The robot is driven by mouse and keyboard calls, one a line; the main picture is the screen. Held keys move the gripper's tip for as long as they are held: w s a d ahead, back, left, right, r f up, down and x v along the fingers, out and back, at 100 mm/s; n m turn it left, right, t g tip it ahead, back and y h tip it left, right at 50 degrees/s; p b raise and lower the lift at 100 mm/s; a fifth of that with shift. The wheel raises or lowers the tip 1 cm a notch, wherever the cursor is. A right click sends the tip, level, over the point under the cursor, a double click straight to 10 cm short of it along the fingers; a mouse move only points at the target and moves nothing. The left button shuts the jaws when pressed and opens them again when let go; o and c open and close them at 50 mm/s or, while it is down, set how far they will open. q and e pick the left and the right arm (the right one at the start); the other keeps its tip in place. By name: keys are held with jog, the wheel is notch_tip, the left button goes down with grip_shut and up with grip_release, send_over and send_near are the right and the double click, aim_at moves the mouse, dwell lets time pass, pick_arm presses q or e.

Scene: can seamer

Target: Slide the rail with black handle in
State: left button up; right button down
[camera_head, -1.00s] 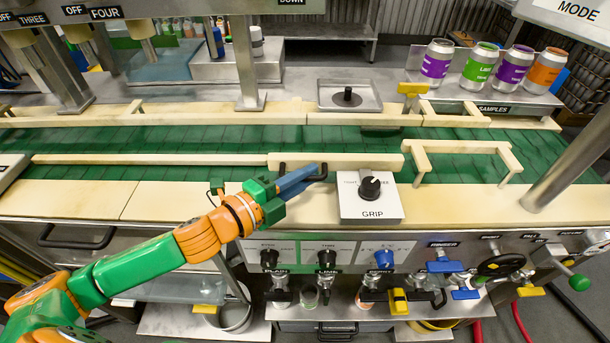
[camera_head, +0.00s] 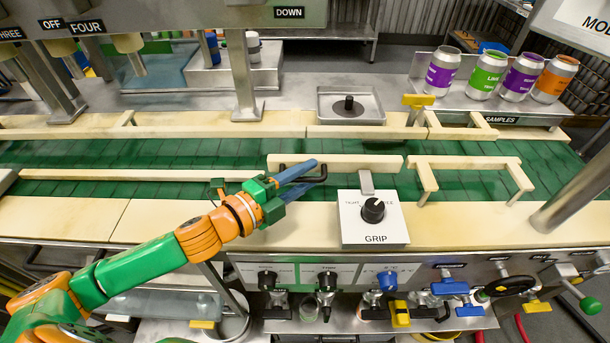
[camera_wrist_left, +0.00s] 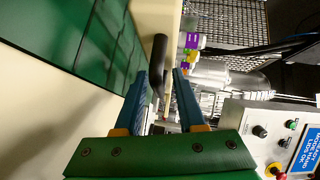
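The rail with the black handle (camera_head: 345,161) is a pale bar lying over the green belt, level with the rail to its right (camera_head: 455,161). A metal rod (camera_head: 366,183) shows between it and the GRIP box. My left gripper (camera_head: 311,175) is at the rail's left part, with its blue fingers around the black handle (camera_head: 322,179), which is partly hidden. In the left wrist view the black handle (camera_wrist_left: 158,62) lies between the parted fingertips, with a gap beside it. The left gripper looks open. My right gripper is not in view.
The GRIP box (camera_head: 373,222) with a black knob stands just right of my gripper on the cream front ledge. Sample cans (camera_head: 489,72) stand at the back right. Valves line the front below.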

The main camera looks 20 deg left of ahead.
pick_arm(q)
jog(key=shift+s+a+f+b, duration=0.15)
jog(key=shift+s+a+b, duration=0.15)
jog(key=shift+s+b, duration=0.05)
jog(key=b+v, duration=0.1)
jog(key=v, duration=0.3)
jog(key=shift+s, duration=0.15)
jog(key=shift+s+a+r+p, duration=0.2)
jog(key=shift+s+r+p, duration=0.2)
jog(key=shift+s, duration=0.05)
jog(key=shift+s+a, duration=0.25)
jog(key=shift+s, duration=0.15)
